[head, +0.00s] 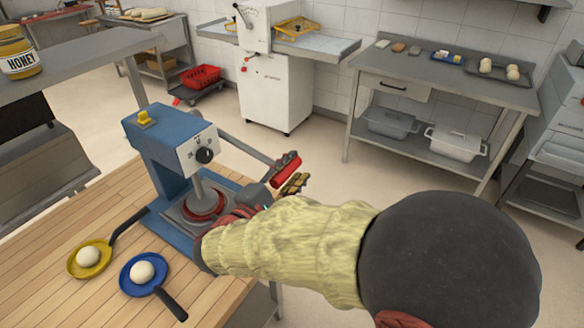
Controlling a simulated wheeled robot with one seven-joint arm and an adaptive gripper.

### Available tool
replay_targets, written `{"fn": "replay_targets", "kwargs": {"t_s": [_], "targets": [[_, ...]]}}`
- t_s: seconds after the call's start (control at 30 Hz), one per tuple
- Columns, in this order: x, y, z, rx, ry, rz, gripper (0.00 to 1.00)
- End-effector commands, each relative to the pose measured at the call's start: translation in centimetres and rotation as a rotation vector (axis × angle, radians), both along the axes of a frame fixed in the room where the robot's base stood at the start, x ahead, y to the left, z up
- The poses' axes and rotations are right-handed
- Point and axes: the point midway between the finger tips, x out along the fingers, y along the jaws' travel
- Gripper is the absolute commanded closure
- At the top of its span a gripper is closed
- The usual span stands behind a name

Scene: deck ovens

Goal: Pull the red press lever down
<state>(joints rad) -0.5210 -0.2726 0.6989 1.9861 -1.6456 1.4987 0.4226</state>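The blue press (165,160) stands on the wooden table at the left, with a black knob on its pale front panel. Its grey lever arm reaches out to the right and ends in the red press lever grip (286,170), which is held out past the table edge. My gripper (294,184) is right beside the lower right side of the red grip. Its brownish fingertips show there, but the picture is too small to tell whether they touch the grip or how far apart they are. My arm hides part of the press base.
A yellow pan (75,271) and a blue pan (131,284), each with a white dough ball, lie on the wooden table (225,289). A honey jar (18,58) stands on a grey shelf at upper left. Open floor lies beyond the press, before the steel table (450,82).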

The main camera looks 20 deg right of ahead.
Motion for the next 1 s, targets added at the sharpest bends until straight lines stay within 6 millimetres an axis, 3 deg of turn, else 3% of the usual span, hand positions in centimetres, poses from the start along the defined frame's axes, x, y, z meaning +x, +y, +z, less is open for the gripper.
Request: {"fn": "replay_targets", "kwargs": {"t_s": [0.37, 1.0], "targets": [[-0.2, 0.7, 0.3, 0.001, -0.007, 0.005, 0.6], [-6.3, 9.0, 0.2, 0.001, -0.003, 0.005, 0.6]]}}
